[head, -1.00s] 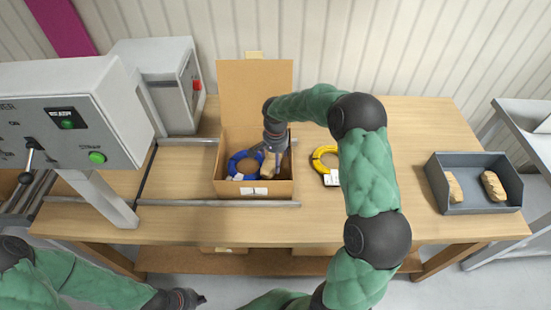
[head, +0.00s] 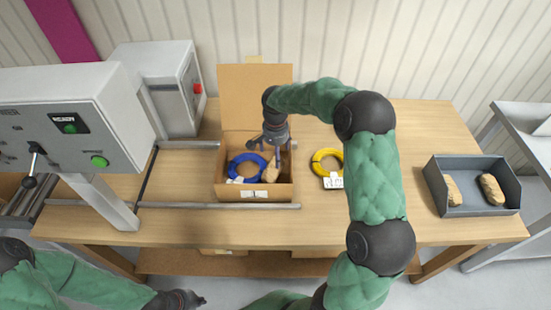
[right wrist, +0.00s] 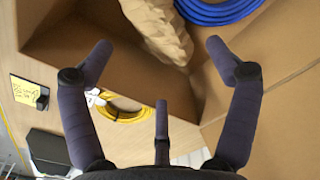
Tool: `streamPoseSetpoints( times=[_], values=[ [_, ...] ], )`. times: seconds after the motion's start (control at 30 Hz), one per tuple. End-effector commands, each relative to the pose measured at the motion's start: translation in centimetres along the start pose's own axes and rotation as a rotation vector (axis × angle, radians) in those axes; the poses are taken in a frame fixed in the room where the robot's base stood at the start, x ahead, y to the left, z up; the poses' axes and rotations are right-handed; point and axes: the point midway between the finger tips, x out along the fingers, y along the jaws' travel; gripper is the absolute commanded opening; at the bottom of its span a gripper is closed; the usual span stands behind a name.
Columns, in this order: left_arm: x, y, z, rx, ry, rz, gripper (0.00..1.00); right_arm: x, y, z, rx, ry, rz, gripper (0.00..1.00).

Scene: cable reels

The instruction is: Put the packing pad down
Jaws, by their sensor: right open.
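The packing pad (head: 271,172) is a tan, crumpled paper piece. It lies inside the open cardboard box (head: 254,194), to the right of a blue cable reel (head: 240,164). The pad (right wrist: 158,28) and part of the blue reel (right wrist: 215,10) also show at the top of the right wrist view. My right gripper (head: 268,149) is open just above the pad, over the box; in the right wrist view its fingers (right wrist: 160,65) are spread with nothing between them. My left gripper (head: 195,299) is at the bottom left, away from the table; its fingers are too small to judge.
A yellow cable reel (head: 322,160) with a white label lies right of the box. A grey tray (head: 474,211) with two more tan pads stands at the table's right. A control panel (head: 75,120) and a grey machine (head: 160,85) stand at the left. Rails flank the box.

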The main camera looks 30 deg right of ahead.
Motion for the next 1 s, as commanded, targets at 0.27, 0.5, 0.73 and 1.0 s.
streamPoseSetpoints(
  times=[0.27, 0.5, 0.73, 1.0],
  values=[
    [-0.9, 0.3, 0.0, 0.0, 0.0, 0.0, 0.0, -5.1, -0.1, 0.0, -0.001, 0.002, -0.002, 0.88],
    [-1.1, 0.4, 0.0, 0.0, 0.0, 0.0, 0.0, -6.7, 0.0, 0.0, 0.0, 0.0, 0.0, 0.88],
    [-1.1, 0.4, 0.0, 0.0, 0.0, 0.0, 0.0, -6.8, 0.0, 0.0, -0.001, 0.0, 0.0, 0.88],
    [-1.1, 0.4, 0.0, 0.0, 0.0, 0.0, 0.0, -6.8, 0.0, 0.0, -0.001, 0.0, 0.0, 0.88]
  ],
)
